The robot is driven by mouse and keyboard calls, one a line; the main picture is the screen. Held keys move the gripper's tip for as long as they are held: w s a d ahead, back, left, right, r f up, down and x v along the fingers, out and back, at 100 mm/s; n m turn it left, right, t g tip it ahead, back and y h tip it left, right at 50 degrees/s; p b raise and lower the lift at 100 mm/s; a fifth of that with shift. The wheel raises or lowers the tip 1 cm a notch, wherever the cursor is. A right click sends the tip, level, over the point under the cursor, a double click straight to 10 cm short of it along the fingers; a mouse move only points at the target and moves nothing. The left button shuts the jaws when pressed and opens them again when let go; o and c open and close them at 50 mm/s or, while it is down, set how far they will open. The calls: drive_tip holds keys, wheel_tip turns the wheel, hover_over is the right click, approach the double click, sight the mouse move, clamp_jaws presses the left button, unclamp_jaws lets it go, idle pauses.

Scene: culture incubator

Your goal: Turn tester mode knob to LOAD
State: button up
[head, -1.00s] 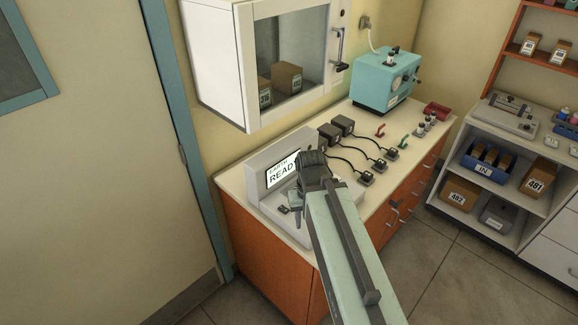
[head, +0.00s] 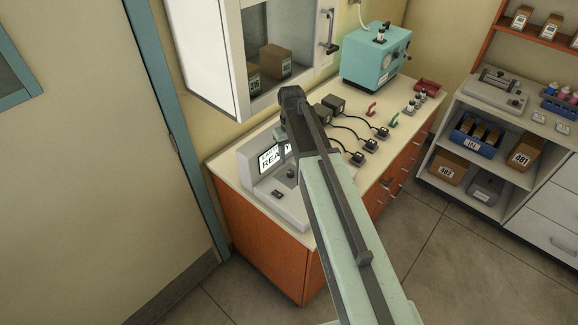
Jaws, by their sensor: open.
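The tester (head: 246,172) is a light grey unit at the left end of the counter. Its lit screen (head: 268,160) shows black text, partly covered by my arm, that seems to include "READY". A small dark part that may be the mode knob (head: 291,173) stands on the tester just right of the screen. Its pointer and labels are too small to read. My gripper (head: 283,134) is above the tester, pointing down, apart from the knob-like part. It is open and looks empty; its fingers are small and dark. My arm hides the tester's right side.
Several black adapters (head: 333,103) with cables and plugs lie on the counter (head: 226,163) to the right. A teal machine (head: 370,62) stands behind them. A white glass-fronted cabinet (head: 213,60) hangs above the tester, close to my arm. The floor in front is clear.

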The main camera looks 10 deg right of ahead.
sight(291, 172)
wheel_tip(291, 172, down, 8)
drive_tip(key=b, duration=0.8)
drive_tip(key=shift+f, duration=0.1)
